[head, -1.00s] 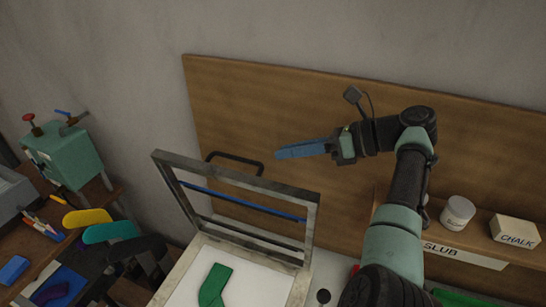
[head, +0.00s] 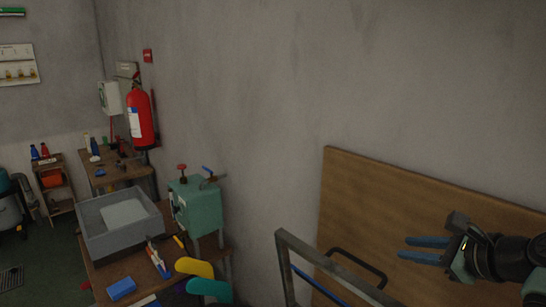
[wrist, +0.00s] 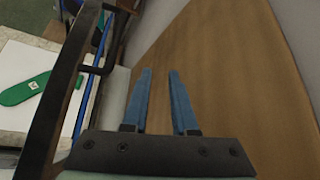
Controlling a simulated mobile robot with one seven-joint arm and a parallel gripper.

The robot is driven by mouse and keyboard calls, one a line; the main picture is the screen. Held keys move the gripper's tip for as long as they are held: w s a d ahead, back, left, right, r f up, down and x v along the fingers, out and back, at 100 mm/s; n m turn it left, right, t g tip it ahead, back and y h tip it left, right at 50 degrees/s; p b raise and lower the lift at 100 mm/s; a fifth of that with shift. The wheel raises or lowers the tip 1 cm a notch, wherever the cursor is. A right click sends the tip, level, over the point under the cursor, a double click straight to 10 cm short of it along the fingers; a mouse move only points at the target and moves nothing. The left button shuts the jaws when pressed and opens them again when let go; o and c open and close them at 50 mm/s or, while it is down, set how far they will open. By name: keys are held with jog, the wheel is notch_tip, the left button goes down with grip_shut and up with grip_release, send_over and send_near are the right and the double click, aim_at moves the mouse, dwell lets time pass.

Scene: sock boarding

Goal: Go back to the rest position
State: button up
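My gripper (head: 424,249) is at the lower right of the head view, in front of the wooden back board (head: 350,200). Its two blue fingers are apart with nothing between them, and the wrist view shows the same open fingers (wrist: 160,100). They point along the bare board, clear of the metal frame.
A raised metal frame (head: 290,262) with a black handle (head: 355,262) stands beside my gripper. In the wrist view a green sock-shaped piece (wrist: 25,90) lies on a white surface left of the frame. A teal machine (head: 198,207), grey tray (head: 110,246) and red extinguisher (head: 141,120) are further left.

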jog(key=s+a+r+n+t+h+b, duration=0.1)
jog(key=a+r+n+t+h, duration=0.25)
jog(key=a+r+n, duration=0.55)
jog(key=a+r+n+t+h+b, duration=0.1)
jog(key=a+r+n+t+h, duration=0.35)
jog(key=r, duration=0.65)
jog(key=s+a+r+n+t+y, duration=0.1)
jog(key=s+a+r+n+t, duration=0.3)
jog(key=s, duration=0.5)
jog(key=s+a+r+n+t+y+b, duration=0.1)
jog(key=s+a+r+n+t+y, duration=0.1)
jog(key=s+a+r+n+t, duration=0.2)
jog(key=s+a+r+n, duration=0.3)
jog(key=s+a+r, duration=0.1)
jog(key=s+a, duration=0.2)
jog(key=shift+r+t, duration=0.25)
jog(key=shift+t, duration=0.05)
